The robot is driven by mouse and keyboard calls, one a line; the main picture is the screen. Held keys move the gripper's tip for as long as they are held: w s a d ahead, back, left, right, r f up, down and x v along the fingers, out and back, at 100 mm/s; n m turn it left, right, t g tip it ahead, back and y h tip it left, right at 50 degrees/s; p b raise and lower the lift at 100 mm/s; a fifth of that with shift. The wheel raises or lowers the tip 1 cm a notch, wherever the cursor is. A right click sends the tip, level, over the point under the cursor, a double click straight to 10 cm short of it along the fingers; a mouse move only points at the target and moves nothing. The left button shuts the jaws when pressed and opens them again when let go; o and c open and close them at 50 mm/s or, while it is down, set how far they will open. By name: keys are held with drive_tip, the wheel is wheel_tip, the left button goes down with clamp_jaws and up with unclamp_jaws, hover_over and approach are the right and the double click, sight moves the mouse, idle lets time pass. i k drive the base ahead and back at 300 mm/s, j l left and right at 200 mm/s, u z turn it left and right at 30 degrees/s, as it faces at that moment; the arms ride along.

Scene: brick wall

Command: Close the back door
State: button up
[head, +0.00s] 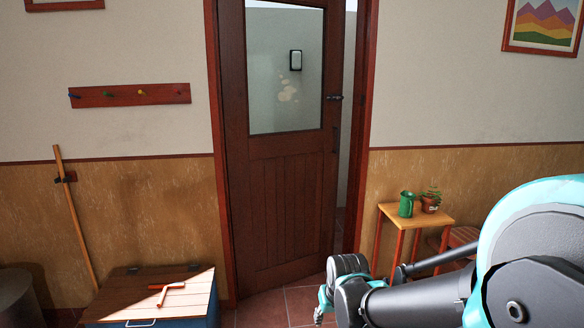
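The back door (285,200) is dark brown wood with a glass pane (287,60) in its upper half. It stands ajar in its red-brown frame (360,110), with a gap along its right edge. Its bottom edge runs back toward the right, so it appears swung away from me. A dark handle (333,97) sits at its right edge. My gripper (321,308) is low in front of the door, apart from the handle. It is small and partly hidden by my arm, so I cannot tell whether it is open or shut.
A small table (440,213) with a green mug (406,204) and potted plant (430,201) stands right of the door. A blue chest (200,318) with a wooden lid and red tool (168,289) stands left. A broom handle (75,215) leans on the wall. Tiled floor (295,303) shows before the door.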

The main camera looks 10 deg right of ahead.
sight(283, 187)
drive_tip(key=i+l, duration=0.15)
drive_tip(key=i, duration=0.35)
drive_tip(key=i+l, duration=0.1)
drive_tip(key=i, duration=0.4)
